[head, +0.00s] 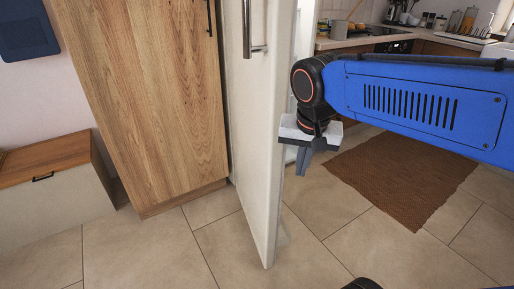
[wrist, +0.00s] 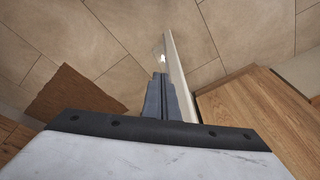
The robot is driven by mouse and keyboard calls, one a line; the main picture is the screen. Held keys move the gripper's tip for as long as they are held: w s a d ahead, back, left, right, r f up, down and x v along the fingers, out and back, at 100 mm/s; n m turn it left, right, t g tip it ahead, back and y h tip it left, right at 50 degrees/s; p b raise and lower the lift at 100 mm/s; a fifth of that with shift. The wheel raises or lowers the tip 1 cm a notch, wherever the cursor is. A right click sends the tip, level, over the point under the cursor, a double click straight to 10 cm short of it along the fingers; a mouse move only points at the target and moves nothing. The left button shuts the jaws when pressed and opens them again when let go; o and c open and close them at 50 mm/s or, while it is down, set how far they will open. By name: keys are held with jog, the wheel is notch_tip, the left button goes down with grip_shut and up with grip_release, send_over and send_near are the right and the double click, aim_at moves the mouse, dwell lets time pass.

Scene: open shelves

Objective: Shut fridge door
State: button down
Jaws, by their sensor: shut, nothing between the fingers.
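The fridge door (head: 256,130) is white and stands open, seen nearly edge-on in the middle of the head view. Its long metal handle (head: 248,28) is on the left-hand face near the top. My gripper (head: 302,168) is just right of the door, on its inner side, pointing down with its fingers together and empty. In the wrist view the shut fingers (wrist: 161,98) lie close beside the door's edge (wrist: 180,75); I cannot tell whether they touch it. The fridge interior is mostly hidden behind the door and my arm.
A tall wooden cabinet (head: 145,95) stands left of the door, with a low wood-topped unit (head: 55,190) beyond it. A brown mat (head: 405,175) lies on the tiled floor at right. A kitchen counter (head: 345,42) with pots runs along the back. The floor in front is clear.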

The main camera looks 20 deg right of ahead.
aim_at(268, 139)
jog(key=w+a+r+m+g+h, duration=0.1)
jog(key=w+a+r+m+h, duration=0.1)
jog(key=w+a+m, duration=0.6)
jog(key=w+a+r+m+g+h, duration=0.2)
jog(key=w+a+m, duration=0.3)
jog(key=w, duration=0.4)
jog(key=d+r+x, duration=0.1)
jog(key=d+x, duration=0.1)
jog(key=x, duration=0.9)
jog(key=shift+w+n, duration=0.35)
jog(key=shift+n, duration=0.05)
jog(key=shift+d, duration=0.15)
